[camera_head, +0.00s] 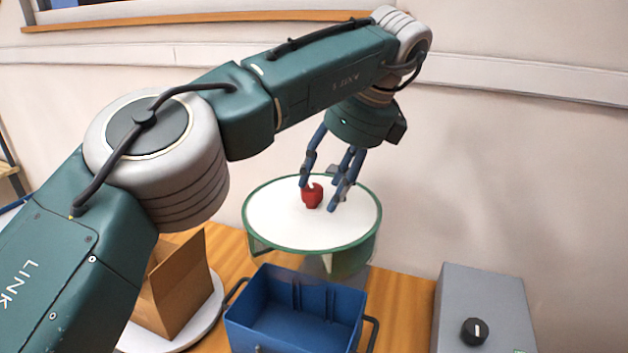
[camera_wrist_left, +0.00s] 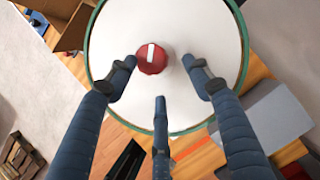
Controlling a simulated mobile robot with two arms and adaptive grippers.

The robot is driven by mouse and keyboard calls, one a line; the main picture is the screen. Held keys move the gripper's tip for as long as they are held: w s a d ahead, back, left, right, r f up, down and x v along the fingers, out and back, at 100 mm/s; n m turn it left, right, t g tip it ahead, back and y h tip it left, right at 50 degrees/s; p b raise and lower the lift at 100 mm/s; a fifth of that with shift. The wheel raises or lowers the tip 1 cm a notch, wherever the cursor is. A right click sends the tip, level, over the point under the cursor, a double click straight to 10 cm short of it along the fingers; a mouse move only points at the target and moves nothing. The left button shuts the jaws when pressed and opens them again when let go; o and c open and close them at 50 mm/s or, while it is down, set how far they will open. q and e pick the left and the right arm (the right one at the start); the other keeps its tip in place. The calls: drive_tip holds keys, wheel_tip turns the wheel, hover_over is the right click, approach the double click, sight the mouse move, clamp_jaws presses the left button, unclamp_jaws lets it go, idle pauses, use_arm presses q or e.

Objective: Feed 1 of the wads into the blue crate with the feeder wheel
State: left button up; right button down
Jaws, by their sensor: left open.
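The feeder wheel (camera_head: 270,215) is a white round disc with a green rim, standing on the wooden table behind the blue crate. A red knob (camera_head: 312,196) stands on the disc; in the wrist view the knob (camera_wrist_left: 152,60) has a white stripe across its top. My left gripper (camera_head: 322,190) is open above the disc, pointing down. In the wrist view its three fingers (camera_wrist_left: 160,76) are spread around and beside the knob, with nothing held. The blue crate (camera_head: 295,312) looks empty in the part that shows. I cannot make out any wads. My right gripper is out of view.
An open cardboard box (camera_head: 178,285) stands on a white round plate (camera_head: 208,313) left of the crate, partly behind my left arm. A grey box with a black dial (camera_head: 474,331) stands at the right. The wall is close behind the wheel.

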use_arm(q)
drive_tip(key=s+d, duration=0.1)
drive_tip(key=d, duration=0.1)
drive_tip(key=s+d, duration=0.2)
drive_tip(key=d, duration=0.1)
drive_tip(key=s+d, duration=0.2)
drive_tip(key=shift+s+d, duration=0.2)
drive_tip(key=shift+d, duration=0.1)
